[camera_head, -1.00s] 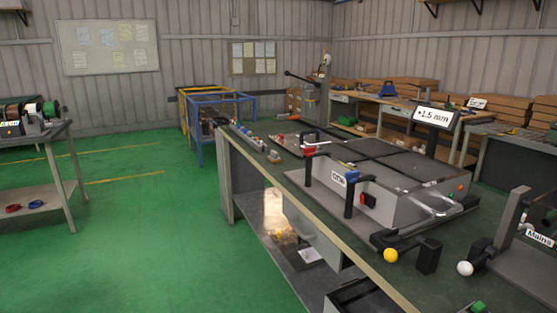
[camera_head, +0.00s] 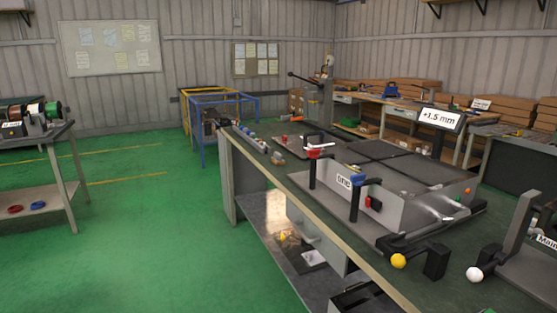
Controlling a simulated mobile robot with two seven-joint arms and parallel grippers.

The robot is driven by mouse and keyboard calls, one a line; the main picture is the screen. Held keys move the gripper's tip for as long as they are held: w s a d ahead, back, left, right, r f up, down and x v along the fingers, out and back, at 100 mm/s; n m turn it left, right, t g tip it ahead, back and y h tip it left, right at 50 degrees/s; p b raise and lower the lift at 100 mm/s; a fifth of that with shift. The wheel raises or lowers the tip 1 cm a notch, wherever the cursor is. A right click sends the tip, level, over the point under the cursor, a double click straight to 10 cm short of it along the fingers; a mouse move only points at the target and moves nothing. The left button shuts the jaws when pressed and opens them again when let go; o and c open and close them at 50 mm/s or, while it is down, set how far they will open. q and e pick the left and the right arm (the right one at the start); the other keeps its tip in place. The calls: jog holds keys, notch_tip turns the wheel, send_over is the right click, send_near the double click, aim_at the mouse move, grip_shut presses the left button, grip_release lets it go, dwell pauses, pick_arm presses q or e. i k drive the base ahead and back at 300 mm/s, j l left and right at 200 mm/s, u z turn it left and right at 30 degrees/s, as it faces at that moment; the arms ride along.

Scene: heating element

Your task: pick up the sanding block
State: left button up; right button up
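I cannot pick out the sanding block with certainty; the objects on the bench are small. A row of small blue, grey and brown items (camera_head: 252,138) lies along the left edge of the long green-topped workbench (camera_head: 262,187). A yellowish strip-like piece (camera_head: 353,167) lies near the middle of the bench, too small to identify. Neither of my grippers shows in the head view.
A grey fixture (camera_head: 405,209) with black handles fills the bench's near half. Yellow (camera_head: 398,261) and white (camera_head: 474,274) knobs stand near the front edge. A side table (camera_head: 38,195) and blue-yellow frame (camera_head: 217,122) stand left. Green floor (camera_head: 150,240) is clear.

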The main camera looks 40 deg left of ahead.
aim_at(277, 159)
jog(key=i+j+z, duration=0.15)
jog(key=j, duration=0.55)
jog(key=i+j+z, duration=0.1)
jog(key=i+j, duration=0.15)
jog(key=j, duration=0.5)
jog(key=i+j+z, duration=0.15)
jog(key=j, duration=0.65)
jog(key=i+j+z, duration=0.15)
jog(key=j, duration=0.6)
jog(key=j+z, duration=0.1)
jog(key=j, duration=0.65)
jog(key=i, duration=0.05)
